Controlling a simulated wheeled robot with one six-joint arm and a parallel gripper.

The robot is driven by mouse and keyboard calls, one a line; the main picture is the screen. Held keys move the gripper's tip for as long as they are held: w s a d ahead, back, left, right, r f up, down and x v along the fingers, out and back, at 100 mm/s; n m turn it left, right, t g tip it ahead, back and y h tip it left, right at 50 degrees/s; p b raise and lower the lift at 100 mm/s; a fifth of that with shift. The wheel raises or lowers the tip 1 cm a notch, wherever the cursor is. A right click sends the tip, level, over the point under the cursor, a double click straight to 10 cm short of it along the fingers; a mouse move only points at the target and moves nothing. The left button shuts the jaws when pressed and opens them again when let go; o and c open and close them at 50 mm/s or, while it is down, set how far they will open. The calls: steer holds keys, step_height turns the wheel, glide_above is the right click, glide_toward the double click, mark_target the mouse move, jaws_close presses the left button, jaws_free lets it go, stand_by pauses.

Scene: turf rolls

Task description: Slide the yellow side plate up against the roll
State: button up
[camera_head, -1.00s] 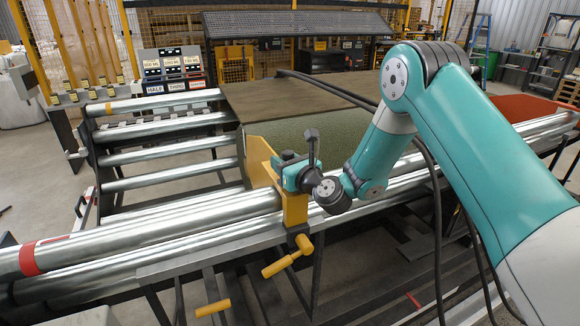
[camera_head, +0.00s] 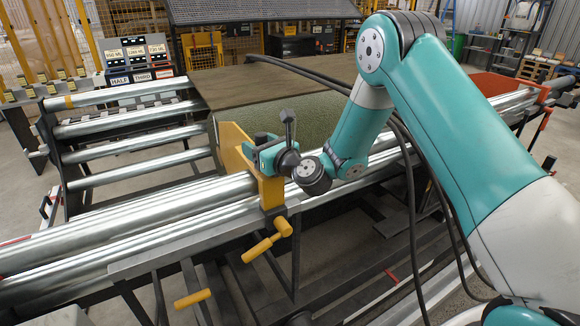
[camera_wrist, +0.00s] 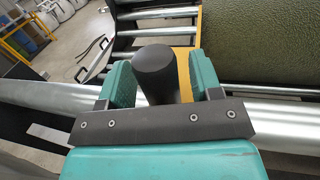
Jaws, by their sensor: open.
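The yellow side plate (camera_head: 236,147) stands upright on the steel rails at the left end of the green turf roll (camera_head: 285,122). In the wrist view the plate (camera_wrist: 184,62) shows as a yellow strip just left of the roll (camera_wrist: 262,45); I cannot tell whether they touch. My gripper (camera_head: 270,153) is at the plate's upper part. In the wrist view my gripper's teal fingers (camera_wrist: 165,82) stand apart on both sides of a dark round post (camera_wrist: 156,68). The finger tips and any contact are partly hidden.
Steel rails (camera_head: 120,230) run left and right under the plate. A yellow crank handle (camera_head: 265,240) hangs below it. A roller rack (camera_head: 130,145) lies left, with a sign stand (camera_head: 138,62) behind. Black cables (camera_head: 410,190) hang by my arm.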

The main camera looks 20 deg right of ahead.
steer(key=b+v, duration=1.6)
steer(key=shift+b, duration=0.35)
steer(key=shift+s+f, duration=0.1)
steer(key=shift+s, duration=0.05)
